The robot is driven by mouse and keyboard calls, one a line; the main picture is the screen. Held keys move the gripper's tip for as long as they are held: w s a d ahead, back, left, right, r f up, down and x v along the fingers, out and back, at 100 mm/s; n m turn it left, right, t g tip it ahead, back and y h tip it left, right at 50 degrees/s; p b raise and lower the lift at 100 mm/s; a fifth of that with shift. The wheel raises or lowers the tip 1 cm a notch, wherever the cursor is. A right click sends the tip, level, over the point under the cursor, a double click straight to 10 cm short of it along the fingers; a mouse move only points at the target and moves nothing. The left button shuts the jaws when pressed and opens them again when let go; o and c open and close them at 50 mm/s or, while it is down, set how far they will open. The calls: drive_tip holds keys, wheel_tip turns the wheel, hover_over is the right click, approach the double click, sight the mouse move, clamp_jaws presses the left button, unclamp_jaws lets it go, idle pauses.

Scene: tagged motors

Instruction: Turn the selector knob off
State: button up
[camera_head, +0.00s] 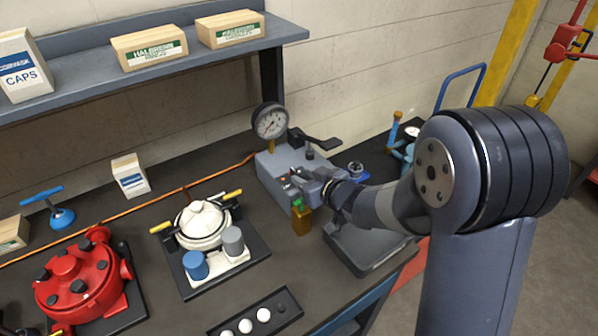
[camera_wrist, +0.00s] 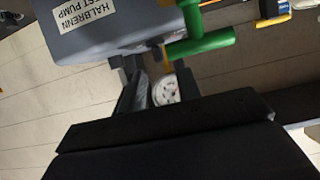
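A grey test pump (camera_head: 268,178) with a round gauge (camera_head: 270,121) stands on the bench; its label is readable in the wrist view (camera_wrist: 88,30). My gripper (camera_head: 297,181) is over the pump's front right part. In the wrist view, my gripper (camera_wrist: 158,78) has its fingers apart, with the gauge (camera_wrist: 166,89) visible in the gap beyond. A green handle (camera_wrist: 203,43) shows close by there, to the right of the pump body. I cannot clearly identify the selector knob; my gripper and arm hide part of the pump front.
A black lever (camera_head: 315,140) sticks out at the pump's back right. A small amber bottle (camera_head: 301,219) stands before the pump. A white valve unit (camera_head: 203,223) and a red motor-like housing (camera_head: 82,279) are at left. A shelf (camera_head: 80,88) with boxes overhangs the back.

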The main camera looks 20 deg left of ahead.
sight(297, 173)
drive_tip(key=shift+x, duration=2)
drive_tip(key=shift+c, duration=0.4)
clamp_jaws()
drive_tip(key=shift+p, duration=0.3)
